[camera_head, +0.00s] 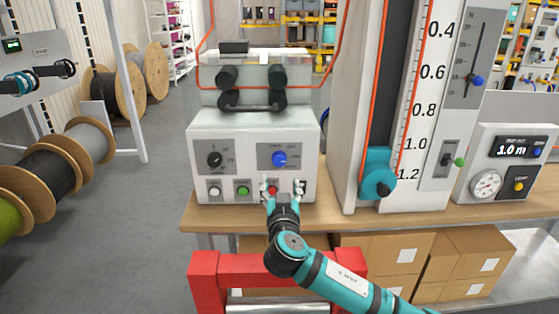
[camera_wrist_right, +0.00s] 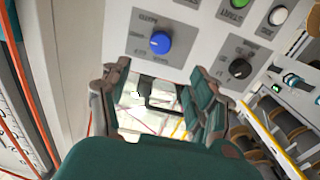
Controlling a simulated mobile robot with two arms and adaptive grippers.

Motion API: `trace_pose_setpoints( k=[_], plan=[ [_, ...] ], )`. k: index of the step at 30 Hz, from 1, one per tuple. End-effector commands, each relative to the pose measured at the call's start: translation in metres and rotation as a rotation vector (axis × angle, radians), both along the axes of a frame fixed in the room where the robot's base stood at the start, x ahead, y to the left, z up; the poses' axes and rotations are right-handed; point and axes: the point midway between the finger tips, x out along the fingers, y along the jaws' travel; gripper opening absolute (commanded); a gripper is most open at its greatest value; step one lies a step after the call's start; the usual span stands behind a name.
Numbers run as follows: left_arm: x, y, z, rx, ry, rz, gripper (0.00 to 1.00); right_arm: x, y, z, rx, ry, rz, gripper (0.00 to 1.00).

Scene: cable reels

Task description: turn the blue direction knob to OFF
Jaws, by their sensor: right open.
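The blue direction knob (camera_head: 280,158) is on a dark grey plate at the upper right of the white control box's front (camera_head: 234,128). Its plate lettering is too small to read, and I cannot tell its pointer setting. My right gripper (camera_head: 283,189) is open and empty, just below the knob, in front of the lower button row. In the right wrist view, the blue knob (camera_wrist_right: 160,42) lies above the spread fingers of the gripper (camera_wrist_right: 155,97), clear of them. My left gripper is not in view.
A black knob (camera_head: 214,159) is left of the blue one. White (camera_head: 215,190), green (camera_head: 243,190) and red (camera_head: 272,190) buttons sit below; a finger partly hides the red one. A tall scale column (camera_head: 410,120) stands right of the box on the wooden bench (camera_head: 440,216).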

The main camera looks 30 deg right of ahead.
Motion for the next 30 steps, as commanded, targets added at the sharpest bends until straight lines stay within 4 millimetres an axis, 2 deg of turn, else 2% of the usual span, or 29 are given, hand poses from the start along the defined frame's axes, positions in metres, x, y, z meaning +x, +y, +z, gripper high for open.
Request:
trace_pose_setpoints(
  k=[1,9,15,21,30],
  plan=[
    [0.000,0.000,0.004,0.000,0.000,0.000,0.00,0.010,-0.008,0.004,-0.005,0.000,-0.006,0.62],
    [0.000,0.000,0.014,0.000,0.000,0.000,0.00,0.061,-0.039,0.003,-0.002,0.001,-0.005,0.62],
    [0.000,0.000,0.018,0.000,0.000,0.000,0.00,0.090,-0.057,0.001,0.000,0.002,-0.004,0.62],
    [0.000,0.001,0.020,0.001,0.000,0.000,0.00,0.106,-0.066,0.001,0.001,0.002,-0.002,0.62],
    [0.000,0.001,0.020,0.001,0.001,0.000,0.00,0.109,-0.067,-0.001,0.001,0.002,0.000,0.62]
  ],
)
